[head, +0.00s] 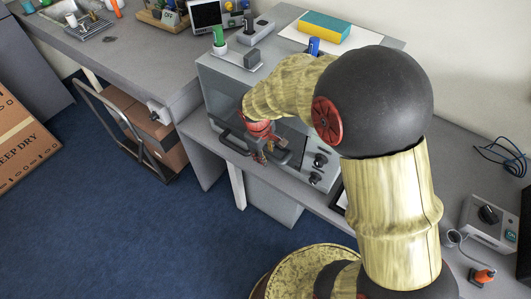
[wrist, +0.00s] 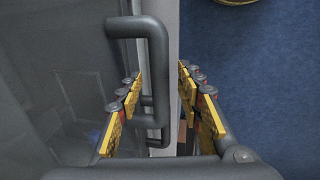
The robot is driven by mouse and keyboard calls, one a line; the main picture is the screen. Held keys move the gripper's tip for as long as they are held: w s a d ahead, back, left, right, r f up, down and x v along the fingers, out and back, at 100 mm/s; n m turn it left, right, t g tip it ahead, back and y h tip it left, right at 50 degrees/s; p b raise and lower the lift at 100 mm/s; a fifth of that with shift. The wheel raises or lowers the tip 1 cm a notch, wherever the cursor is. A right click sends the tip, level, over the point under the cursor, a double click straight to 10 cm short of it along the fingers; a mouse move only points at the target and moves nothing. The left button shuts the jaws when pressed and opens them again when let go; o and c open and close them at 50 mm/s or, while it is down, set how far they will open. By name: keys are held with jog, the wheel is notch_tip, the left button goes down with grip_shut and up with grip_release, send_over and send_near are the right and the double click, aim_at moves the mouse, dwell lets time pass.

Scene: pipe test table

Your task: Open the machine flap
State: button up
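The machine (head: 226,86) is a grey box on the bench, with its front partly hidden by my arm. Its flap (wrist: 70,75) is a dark, window-like panel in the left of the wrist view and looks shut. A dark bar handle (wrist: 154,65) stands out from the flap. The handle also shows at the machine's lower front in the head view (head: 231,146). My gripper (wrist: 160,85) is open, with one finger on each side of the handle bar. I see gaps beside the bar. In the head view my gripper (head: 262,151) is at the machine's front.
Knobs (head: 318,162) are on the machine's front, right of my gripper. A green cylinder (head: 218,38) and a blue cylinder (head: 313,46) stand on top. A cart with boxes (head: 150,130) is left of the bench. The blue floor (head: 120,220) before the machine is clear.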

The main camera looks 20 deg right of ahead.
jog(key=shift+c, duration=0.6)
jog(key=c, duration=0.7)
grip_shut()
